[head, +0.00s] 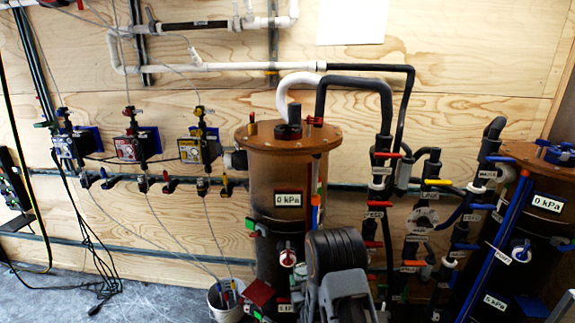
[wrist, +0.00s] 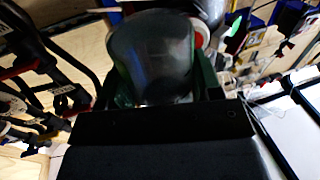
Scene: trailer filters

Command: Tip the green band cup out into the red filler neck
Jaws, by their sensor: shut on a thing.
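My gripper (wrist: 158,84) is shut on a smoky, see-through cup (wrist: 152,48) in the wrist view, with a dark finger on each side of it. A green tint shows low on the cup's left side, but the picture is too dark and blurred to make out a band clearly. I cannot tell whether the cup holds anything. In the head view my dark arm hides the gripper and cup. I cannot pick out the red filler neck for certain; a tilted red square piece (head: 259,292) shows just left of my arm.
A brown filter housing (head: 270,170) stands behind my arm, and a second housing (head: 530,205) stands at the right. Dark pipes with coloured valve handles (head: 383,155) fill the space between them. A white bucket (head: 224,300) stands on the floor at left, where the floor is mostly clear.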

